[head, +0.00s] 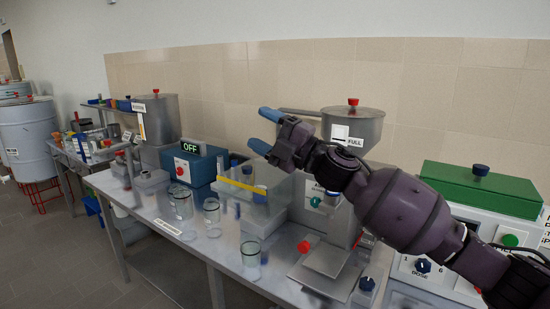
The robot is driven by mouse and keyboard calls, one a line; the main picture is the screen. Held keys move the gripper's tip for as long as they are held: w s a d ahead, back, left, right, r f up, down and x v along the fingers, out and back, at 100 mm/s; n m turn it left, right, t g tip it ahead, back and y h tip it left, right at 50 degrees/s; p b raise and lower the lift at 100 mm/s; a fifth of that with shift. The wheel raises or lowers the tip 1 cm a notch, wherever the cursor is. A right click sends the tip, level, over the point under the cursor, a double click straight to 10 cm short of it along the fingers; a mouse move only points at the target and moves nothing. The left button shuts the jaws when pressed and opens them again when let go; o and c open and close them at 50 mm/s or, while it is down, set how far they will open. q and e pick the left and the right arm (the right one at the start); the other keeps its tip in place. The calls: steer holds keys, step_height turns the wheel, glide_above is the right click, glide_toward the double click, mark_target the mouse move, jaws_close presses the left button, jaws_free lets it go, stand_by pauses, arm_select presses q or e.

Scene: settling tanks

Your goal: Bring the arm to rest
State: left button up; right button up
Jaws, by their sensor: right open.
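My right arm comes in from the lower right and reaches up to the left across the bench. Its gripper (265,130) has two blue fingers held apart, with nothing between them. The gripper is above the bench, in front of the tiled wall, and looks clear of the things below it. The arm hides part of the grey hopper and of the machine under it. My left gripper is not in view.
The metal bench (180,238) bears glass jars (250,258), a blue box reading OFF (186,166), a clear bin with a yellow edge (238,200), a grey hopper marked FULL (352,128) and a green-topped machine (480,188). A second table (85,158) stands left.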

steer(key=s+d+f+m+t+h, duration=0.25)
steer(key=d+f+m+h, duration=0.35)
steer(key=f, duration=0.4)
steer(key=s+d+f+m+t+h, duration=0.25)
steer(key=d+f+m, duration=0.35)
steer(key=f+m, duration=0.3)
steer(key=s+d+f+m+t+h, duration=0.1)
steer(key=d+f+m+t+h, duration=0.2)
steer(key=d+f+m+h, duration=0.55)
steer(key=s+d+f+m+g+h, duration=0.1)
steer(key=s+d+f+m+g, duration=0.1)
steer(key=s+f, duration=1.1)
steer(key=s+d+f+m+g+h, duration=0.2)
steer(key=s+d+f, duration=0.5)
steer(key=s+f, duration=0.6)
steer(key=shift+s+d+m+g, duration=0.15)
steer(key=shift+s+m+g, duration=0.6)
steer(key=shift+m, duration=0.4)
